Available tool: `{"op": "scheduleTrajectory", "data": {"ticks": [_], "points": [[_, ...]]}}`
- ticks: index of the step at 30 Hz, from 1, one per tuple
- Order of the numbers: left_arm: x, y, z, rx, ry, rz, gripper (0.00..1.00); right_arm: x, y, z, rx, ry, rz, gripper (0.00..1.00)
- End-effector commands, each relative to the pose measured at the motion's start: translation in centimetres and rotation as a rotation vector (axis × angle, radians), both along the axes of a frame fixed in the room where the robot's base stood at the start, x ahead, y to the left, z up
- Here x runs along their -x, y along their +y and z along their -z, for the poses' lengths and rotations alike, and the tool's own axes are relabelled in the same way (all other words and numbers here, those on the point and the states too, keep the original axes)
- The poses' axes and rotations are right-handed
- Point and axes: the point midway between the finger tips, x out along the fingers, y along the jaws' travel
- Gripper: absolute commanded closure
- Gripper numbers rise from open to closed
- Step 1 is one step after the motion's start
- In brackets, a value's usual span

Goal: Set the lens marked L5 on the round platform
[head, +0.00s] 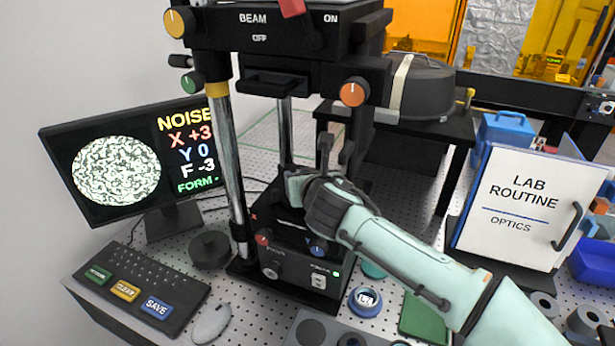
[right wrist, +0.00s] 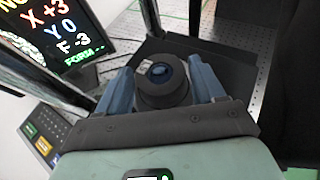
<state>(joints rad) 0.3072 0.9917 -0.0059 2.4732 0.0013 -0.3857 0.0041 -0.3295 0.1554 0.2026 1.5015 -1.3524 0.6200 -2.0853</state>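My right gripper (right wrist: 160,72) is inside the black instrument, low between its metal columns; its pale arm comes in from the right in the head view. In the right wrist view its two blue fingers stand on either side of a dark round piece with a blue glassy centre (right wrist: 161,71). Whether they press on it or only flank it is unclear. No mark is readable on it, and what lies under it is hidden. A blue-ringed lens with a white label (head: 365,300) lies in front of the instrument; its label is too small to read surely. My left gripper is not in view.
The instrument's front box (head: 300,270) and metal column (head: 231,165) stand close around my right gripper. A monitor (head: 135,160) and keyboard (head: 140,290) are at the left. A white LAB ROUTINE board (head: 530,205) and a green block (head: 425,318) are at the right.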

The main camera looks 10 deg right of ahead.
Motion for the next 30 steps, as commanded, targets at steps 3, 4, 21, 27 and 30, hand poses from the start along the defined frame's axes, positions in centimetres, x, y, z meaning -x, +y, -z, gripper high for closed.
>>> {"op": "scheduleTrajectory", "data": {"ticks": [3, 4, 21, 27, 30], "points": [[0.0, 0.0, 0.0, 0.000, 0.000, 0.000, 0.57, 0.0, 0.0, 0.0, 0.000, 0.000, 0.000, 0.32], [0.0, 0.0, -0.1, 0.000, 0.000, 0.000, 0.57, 0.0, 0.0, -0.1, 0.000, 0.000, 0.000, 0.32], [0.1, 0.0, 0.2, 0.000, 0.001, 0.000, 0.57, 8.7, 0.0, -3.9, -0.001, -0.003, -0.001, 0.32], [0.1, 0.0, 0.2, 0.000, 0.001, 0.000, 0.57, 10.8, 0.0, -4.7, 0.000, -0.001, 0.000, 0.32], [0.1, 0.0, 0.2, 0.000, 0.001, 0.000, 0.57, 11.1, 0.0, -4.8, 0.001, 0.000, 0.000, 0.32]]}}
